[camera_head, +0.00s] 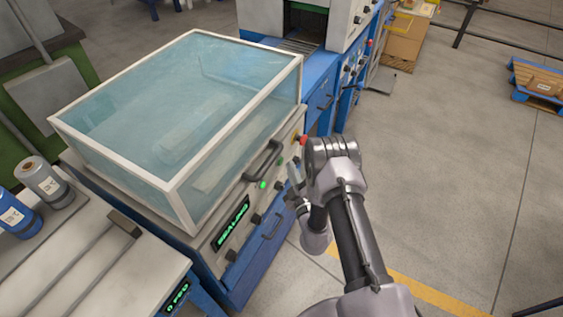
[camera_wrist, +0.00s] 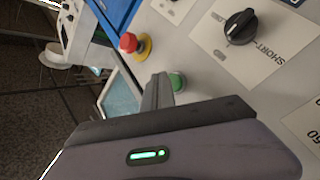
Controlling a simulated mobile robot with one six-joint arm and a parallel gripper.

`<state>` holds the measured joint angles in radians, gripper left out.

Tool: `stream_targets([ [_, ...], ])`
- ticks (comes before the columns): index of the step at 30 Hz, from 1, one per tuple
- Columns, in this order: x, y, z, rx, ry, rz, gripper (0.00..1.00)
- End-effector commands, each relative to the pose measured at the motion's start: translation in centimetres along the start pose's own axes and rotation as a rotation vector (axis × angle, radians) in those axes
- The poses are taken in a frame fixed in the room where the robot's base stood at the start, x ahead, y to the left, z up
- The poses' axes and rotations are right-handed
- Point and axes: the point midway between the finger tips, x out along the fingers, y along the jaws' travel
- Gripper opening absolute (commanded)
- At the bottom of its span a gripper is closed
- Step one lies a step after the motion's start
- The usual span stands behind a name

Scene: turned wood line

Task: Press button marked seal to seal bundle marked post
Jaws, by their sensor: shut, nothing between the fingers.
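The sealing machine has a closed clear hood (camera_head: 190,105) with a pale frame. Its front display (camera_head: 231,222) is lit green and appears to read "SEALING". A pale, indistinct shape shows through the hood; I cannot read any "post" mark on it. My gripper (camera_head: 295,178) is shut and empty at the machine's front panel. In the wrist view the shut fingertips (camera_wrist: 158,88) are beside a green button (camera_wrist: 177,82), overlapping its edge; I cannot tell whether they touch. No "seal" marking is readable on it. A green light (camera_head: 263,185) glows on the panel in the head view.
A red button on a yellow base (camera_wrist: 130,43) and a black knob (camera_wrist: 240,27) are near the green button. A dark hood handle (camera_head: 263,160) juts out above the panel. Rolls (camera_head: 42,180) stand at left. Open floor (camera_head: 450,170) lies to the right.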

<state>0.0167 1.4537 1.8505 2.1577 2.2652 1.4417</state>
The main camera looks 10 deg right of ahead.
Motion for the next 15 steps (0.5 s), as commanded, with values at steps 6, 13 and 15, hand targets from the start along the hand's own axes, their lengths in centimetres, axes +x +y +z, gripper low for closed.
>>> stream_targets([
  [6, -0.8, 0.7, 0.7, 0.0, -0.002, 0.0, 0.0],
  [13, -2.5, 1.8, 1.9, 0.0, -0.002, 0.0, 0.0],
  [15, -2.9, 2.2, 2.2, 0.0, -0.003, 0.0, 0.0],
])
